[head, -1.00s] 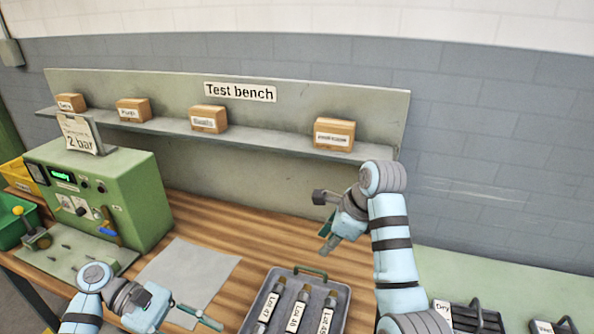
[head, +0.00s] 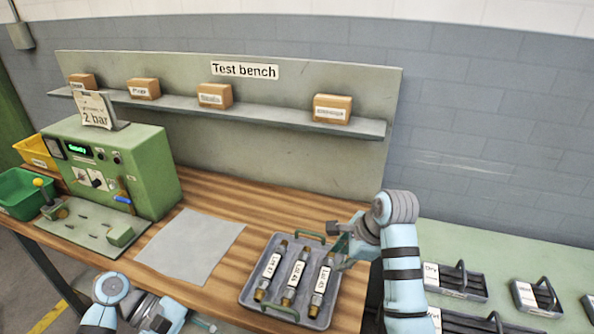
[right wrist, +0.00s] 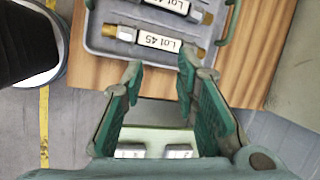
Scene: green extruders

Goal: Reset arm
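My right gripper (head: 343,252) is at the right edge of the grey tray (head: 245,293) in the head view, at the end of my raised arm. In the right wrist view its green fingers (right wrist: 160,82) are spread wide with nothing between them; the Lot 45 part (right wrist: 160,39) lies in the tray beyond the fingertips. My left gripper (head: 190,322) is low in the head view, in front of the bench and partly cut off by the frame's bottom edge. Its fingers are too small and cropped to judge.
The tray holds labelled cylindrical parts (head: 299,270). A grey sheet (head: 190,247) lies left of it. A green test box (head: 150,175) and a yellow bin (head: 35,150) stand farther left. Black trays (head: 455,280) sit on the right-hand green surface. Small cardboard boxes (head: 332,108) line the shelf.

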